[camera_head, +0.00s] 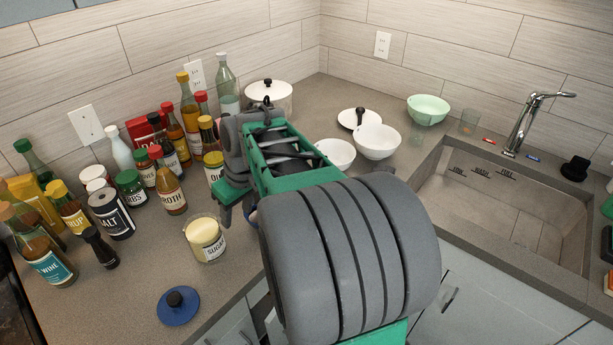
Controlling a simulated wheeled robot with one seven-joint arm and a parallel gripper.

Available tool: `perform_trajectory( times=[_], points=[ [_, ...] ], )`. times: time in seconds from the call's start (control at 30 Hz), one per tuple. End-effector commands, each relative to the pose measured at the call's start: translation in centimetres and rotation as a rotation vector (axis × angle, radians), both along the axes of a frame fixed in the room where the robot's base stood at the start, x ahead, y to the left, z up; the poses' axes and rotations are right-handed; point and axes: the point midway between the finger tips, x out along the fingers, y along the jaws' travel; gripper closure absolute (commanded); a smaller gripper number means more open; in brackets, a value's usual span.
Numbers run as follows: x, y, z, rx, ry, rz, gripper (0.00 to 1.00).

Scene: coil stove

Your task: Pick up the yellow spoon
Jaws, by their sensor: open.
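I cannot make out a yellow spoon in the head view; my arm covers part of the counter, and what lies behind it is hidden. My gripper (237,212) is at the far end of my grey and green arm, pointing down over the counter (235,268). It is open, with part of it hidden by the arm. No object shows between its fingers. It is right of the bottles and just behind the sugar jar (207,240).
Several bottles and jars crowd the left counter. A blue lid (178,306) lies in front. A white pot (269,92), white bowls (377,142) and a green bowl (427,110) stand behind my arm. A sink (500,205) with a faucet (527,120) is at right.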

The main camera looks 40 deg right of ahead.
Motion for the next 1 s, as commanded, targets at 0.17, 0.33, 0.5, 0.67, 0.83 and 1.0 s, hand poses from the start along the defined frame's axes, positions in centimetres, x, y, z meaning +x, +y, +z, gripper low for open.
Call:
perform_trajectory(
  times=[0.17, 0.33, 0.5, 0.67, 0.83, 1.0],
  points=[
    [1.6, -16.4, -0.7, 0.005, -0.071, 0.029, 0.52],
    [-1.0, -25.5, -2.0, -0.018, -0.128, 0.069, 0.52],
    [-0.9, -26.7, -3.6, -0.024, -0.139, 0.082, 0.52],
    [-0.2, -26.4, -5.5, -0.024, -0.137, 0.078, 0.52],
    [1.0, -26.1, -8.3, -0.025, -0.138, 0.077, 0.52],
    [1.3, -26.1, -9.4, -0.028, -0.139, 0.076, 0.52]
  ],
)
